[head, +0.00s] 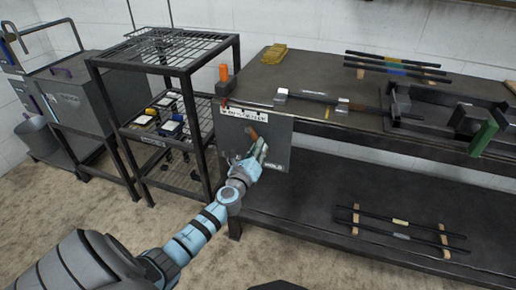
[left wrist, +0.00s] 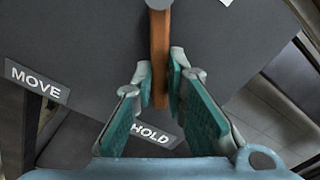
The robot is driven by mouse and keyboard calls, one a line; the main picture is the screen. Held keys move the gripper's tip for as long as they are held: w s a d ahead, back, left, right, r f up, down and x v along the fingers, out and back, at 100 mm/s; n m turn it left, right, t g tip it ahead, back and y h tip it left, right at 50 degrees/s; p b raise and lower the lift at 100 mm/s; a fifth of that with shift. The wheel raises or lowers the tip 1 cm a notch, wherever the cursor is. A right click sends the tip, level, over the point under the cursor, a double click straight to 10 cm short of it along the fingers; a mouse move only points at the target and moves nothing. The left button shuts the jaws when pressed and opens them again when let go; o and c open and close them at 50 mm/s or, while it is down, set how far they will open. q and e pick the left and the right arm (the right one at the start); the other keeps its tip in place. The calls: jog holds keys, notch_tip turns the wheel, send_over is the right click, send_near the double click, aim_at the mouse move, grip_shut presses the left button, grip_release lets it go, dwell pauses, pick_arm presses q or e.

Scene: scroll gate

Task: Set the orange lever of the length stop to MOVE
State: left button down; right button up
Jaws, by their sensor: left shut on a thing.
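The orange lever (head: 253,132) is on the dark panel (head: 281,140) hanging at the bench's left front. In the left wrist view the lever (left wrist: 160,45) runs from a round grey pivot (left wrist: 159,3) down between my fingers. My left gripper (head: 256,158) is shut on the lever's lower part, and the fingers (left wrist: 161,86) show on both sides of it. The lever points towards the HOLD label (left wrist: 153,135), which the fingers partly cover. The MOVE label (left wrist: 37,82) is to the left, apart from the lever. My right gripper is not in view.
The bench (head: 330,122) carries bars, clamps and a green handle (head: 483,138). A wire rack (head: 165,100) stands close left of the panel. More bars (head: 400,232) lie on the bench's lower shelf. The floor in front is clear.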

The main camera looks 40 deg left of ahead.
aim_at(241, 136)
pick_arm(q)
jog(key=a+m, duration=0.1)
jog(key=m, duration=0.1)
jog(key=s+a+m, duration=0.1)
jog(key=m, duration=0.1)
jog(key=a+f+m, duration=0.1)
jog(key=m, duration=0.1)
jog(key=shift+s+a+f+m, duration=0.15)
jog(key=shift+a+m, duration=0.1)
jog(key=shift+m, duration=0.15)
jog(key=m, duration=0.1)
jog(key=a+m, duration=0.1)
jog(key=m, duration=0.1)
jog(key=shift+s+a+r+m, duration=0.25)
jog(key=shift+s+a+m, duration=0.05)
jog(key=shift+a, duration=0.1)
jog(key=shift+s+a+r+m+p, duration=0.2)
jog(key=shift+a+m+p, duration=0.2)
jog(key=shift+m, duration=0.4)
jog(key=shift+s+a+r+m+p, duration=0.1)
jog(key=shift+a+r+m+p, duration=0.2)
jog(key=shift+m, duration=0.5)
jog(key=shift+a+f, duration=0.1)
jog(key=c, duration=1.6)
grip_release()
jog(key=shift+s, duration=0.1)
